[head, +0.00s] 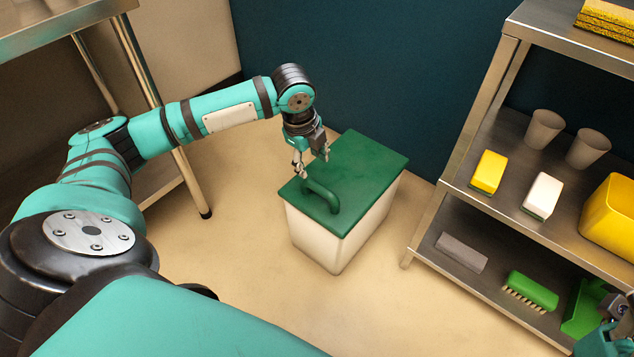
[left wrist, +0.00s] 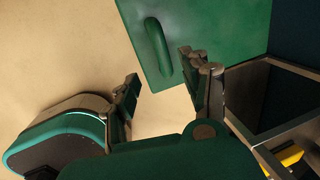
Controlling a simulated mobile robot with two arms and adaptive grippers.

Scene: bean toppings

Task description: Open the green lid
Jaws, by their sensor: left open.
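The green lid (head: 367,166) lies flat and closed on a white bin (head: 353,242) on the floor, in the middle of the head view. A raised green handle (head: 323,198) stands on its left part. My left gripper (head: 312,168) is open and empty above the lid's left edge, close to the handle. In the left wrist view the lid (left wrist: 222,30) and its handle (left wrist: 158,50) show beyond the open fingers of my left gripper (left wrist: 160,92); the handle is not between them. My right gripper shows only in part at the lower right corner of the head view.
A metal shelf (head: 460,195) on the right holds cups (head: 545,129), sponges (head: 489,172), a green brush (head: 531,290) and a yellow container (head: 612,215). A metal table (head: 172,140) stands at the left. A dark wall is behind the bin; floor in front is clear.

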